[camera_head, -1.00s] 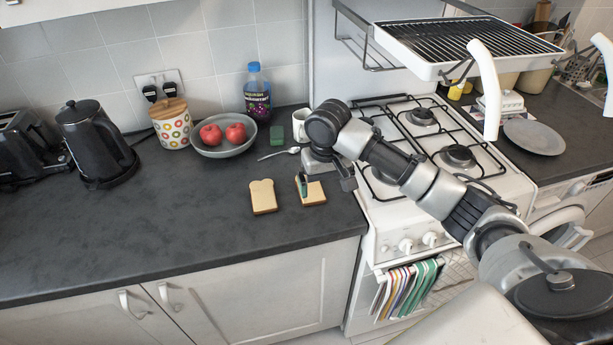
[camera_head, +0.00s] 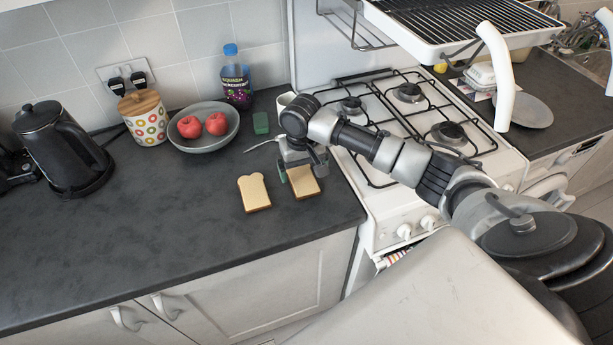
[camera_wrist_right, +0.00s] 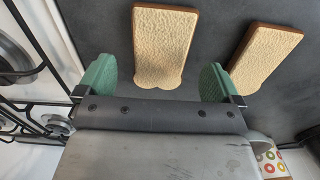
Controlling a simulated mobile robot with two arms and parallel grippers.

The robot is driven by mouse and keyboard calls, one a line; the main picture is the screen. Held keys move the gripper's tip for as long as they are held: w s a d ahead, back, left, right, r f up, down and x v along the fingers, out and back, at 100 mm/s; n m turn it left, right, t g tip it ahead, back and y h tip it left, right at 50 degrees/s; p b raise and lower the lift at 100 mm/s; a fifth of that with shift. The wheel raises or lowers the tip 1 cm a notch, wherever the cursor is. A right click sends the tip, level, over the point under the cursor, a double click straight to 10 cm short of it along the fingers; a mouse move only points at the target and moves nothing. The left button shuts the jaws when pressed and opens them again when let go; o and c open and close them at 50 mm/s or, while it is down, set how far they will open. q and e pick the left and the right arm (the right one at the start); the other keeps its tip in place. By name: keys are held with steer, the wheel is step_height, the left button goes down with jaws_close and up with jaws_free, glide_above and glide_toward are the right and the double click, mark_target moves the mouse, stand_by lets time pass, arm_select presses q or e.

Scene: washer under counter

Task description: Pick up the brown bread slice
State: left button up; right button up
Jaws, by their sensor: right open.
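Two bread slices lie flat on the dark counter, both with pale faces and brown crust edges. The right slice (camera_head: 304,184) is close to the stove, and the left slice (camera_head: 254,192) lies beside it. My right gripper (camera_head: 302,172) is open above the far end of the right slice. In the right wrist view, the green pads of my right gripper (camera_wrist_right: 157,82) stand apart on either side of the near end of that slice (camera_wrist_right: 163,45). Nothing is held; contact cannot be told. The other slice (camera_wrist_right: 263,52) lies just beyond the right pad. My left gripper is not in view.
A gas stove (camera_head: 410,120) borders the counter on the right. Behind the slices are a green block (camera_head: 261,123), a bowl (camera_head: 203,143) with red apples and a bottle (camera_head: 236,78). A kettle (camera_head: 62,150) stands left. The front-left counter (camera_head: 130,230) is clear.

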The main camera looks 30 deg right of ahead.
mark_target(303, 178)
step_height(303, 178, down, 2)
steer(key=shift+w+d+f, duration=0.1)
steer(key=shift+w+f, duration=0.05)
steer(key=shift+f, duration=0.45)
steer(key=shift+c, duration=1.5)
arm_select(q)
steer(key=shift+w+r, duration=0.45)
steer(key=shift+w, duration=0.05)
arm_select(e)
steer(key=c, duration=0.7)
